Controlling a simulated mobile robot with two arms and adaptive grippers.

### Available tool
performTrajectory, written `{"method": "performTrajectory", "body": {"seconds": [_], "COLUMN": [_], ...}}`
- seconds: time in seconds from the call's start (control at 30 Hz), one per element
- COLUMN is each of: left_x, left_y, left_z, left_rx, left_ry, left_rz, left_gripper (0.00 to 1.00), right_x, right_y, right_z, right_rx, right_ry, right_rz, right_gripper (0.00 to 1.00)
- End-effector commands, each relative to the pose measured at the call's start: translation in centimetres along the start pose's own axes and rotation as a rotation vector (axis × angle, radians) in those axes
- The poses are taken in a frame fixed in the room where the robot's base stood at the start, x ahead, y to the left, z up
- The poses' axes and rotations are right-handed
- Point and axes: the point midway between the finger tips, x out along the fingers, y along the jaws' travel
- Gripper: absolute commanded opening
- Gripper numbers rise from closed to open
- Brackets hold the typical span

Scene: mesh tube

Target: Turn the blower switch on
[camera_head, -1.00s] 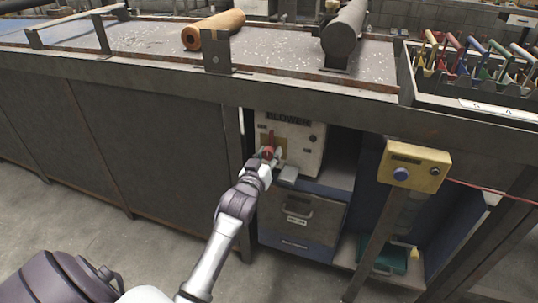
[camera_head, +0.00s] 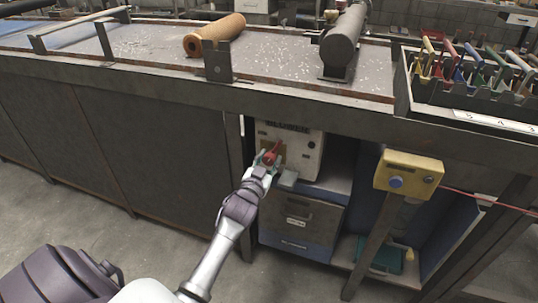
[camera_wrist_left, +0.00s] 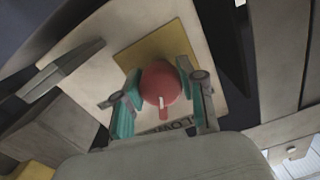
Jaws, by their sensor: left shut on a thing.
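The blower box (camera_head: 303,150) is a pale panel under the table, with dark lettering along its top. Its switch is a red knob (camera_head: 270,157) on a yellow plate. In the left wrist view the red round knob (camera_wrist_left: 160,84) with a white mark sits in front of the yellow plate (camera_wrist_left: 150,48). My left gripper (camera_head: 267,163) is at the knob, and its teal-padded fingers (camera_wrist_left: 158,102) stand on either side of it, shut on it. My right gripper is not in view.
A yellow button box (camera_head: 411,172) on a post stands to the right of the blower. A drawer cabinet (camera_head: 300,222) is below it. The table edge (camera_head: 150,85) overhangs above. Open floor (camera_head: 110,235) lies to the left.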

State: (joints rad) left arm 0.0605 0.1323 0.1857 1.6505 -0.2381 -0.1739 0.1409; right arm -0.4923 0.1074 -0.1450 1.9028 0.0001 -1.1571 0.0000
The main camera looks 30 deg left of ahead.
Motion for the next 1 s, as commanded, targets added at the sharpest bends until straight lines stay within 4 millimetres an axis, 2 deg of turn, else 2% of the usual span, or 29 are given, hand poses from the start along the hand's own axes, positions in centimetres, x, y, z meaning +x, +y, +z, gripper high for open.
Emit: {"method": "performTrajectory", "body": {"seconds": [0.2, 0.4, 0.7, 1.0], "left_x": [0.0, 0.0, 0.0, 0.0], "left_y": [-0.1, -0.1, -0.1, -0.1], "left_z": [-0.2, -0.1, -0.1, 0.0], "left_rx": [0.206, 0.396, 0.680, 0.933], "left_ry": [-0.002, -0.001, -0.001, 0.000], "left_rz": [0.001, 0.001, 0.001, 0.002], "left_gripper": [0.05, 0.05, 0.05, 0.05], "right_x": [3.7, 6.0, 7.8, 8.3], "right_y": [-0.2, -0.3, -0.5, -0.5], "right_z": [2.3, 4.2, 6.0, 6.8], "right_rx": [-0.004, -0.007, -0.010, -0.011], "right_ry": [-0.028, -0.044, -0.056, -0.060], "right_rz": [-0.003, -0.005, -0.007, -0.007], "right_gripper": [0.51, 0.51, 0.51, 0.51]}}
